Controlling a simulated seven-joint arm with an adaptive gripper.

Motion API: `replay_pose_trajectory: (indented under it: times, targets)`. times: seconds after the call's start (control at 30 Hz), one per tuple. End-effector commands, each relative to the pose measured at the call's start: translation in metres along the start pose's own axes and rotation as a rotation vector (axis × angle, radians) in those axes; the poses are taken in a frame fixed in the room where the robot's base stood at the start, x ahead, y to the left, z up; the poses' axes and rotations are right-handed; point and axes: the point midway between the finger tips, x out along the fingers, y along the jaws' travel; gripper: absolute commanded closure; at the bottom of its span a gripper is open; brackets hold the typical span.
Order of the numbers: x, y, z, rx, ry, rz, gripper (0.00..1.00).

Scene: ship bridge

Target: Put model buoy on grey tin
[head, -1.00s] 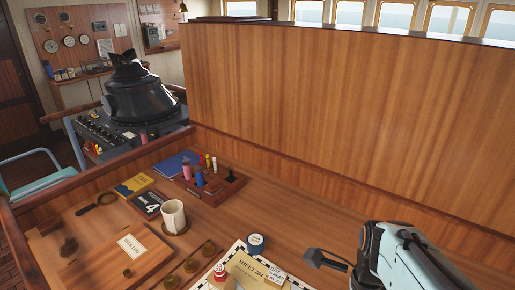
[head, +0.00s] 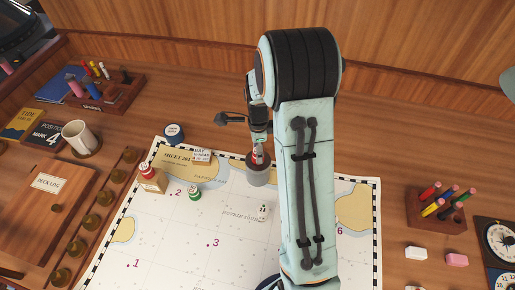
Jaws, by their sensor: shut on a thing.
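A red model buoy (head: 255,157) is in my gripper (head: 257,150), mostly hidden by the fingers. My gripper is shut on it, pointing down over the chart's upper middle. The grey tin (head: 259,177), a short dark-grey cylinder, stands on the chart directly beneath the buoy. The buoy's lower end is at or just above the tin's top; I cannot tell whether they touch.
The chart (head: 165,240) covers the desk's middle. A red-and-white buoy-like piece (head: 147,170) stands on a tan block (head: 152,184). A green-and-white piece (head: 194,193) and small white piece (head: 262,212) stand nearby. A pen holder (head: 430,212) is right, a mug (head: 80,137) left.

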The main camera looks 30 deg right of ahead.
Motion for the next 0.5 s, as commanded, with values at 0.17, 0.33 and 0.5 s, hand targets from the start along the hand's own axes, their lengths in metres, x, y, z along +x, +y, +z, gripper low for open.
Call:
replay_pose_trajectory:
  times: [0.17,0.33,0.5]
  targets:
    - [0.0011,0.0003,0.0,0.0,0.0,0.001,0.87]
    - [0.0026,0.0003,0.0,0.0,0.0,0.001,0.41]
    - [0.0025,0.0003,0.0,0.0,0.0,0.001,0.41]
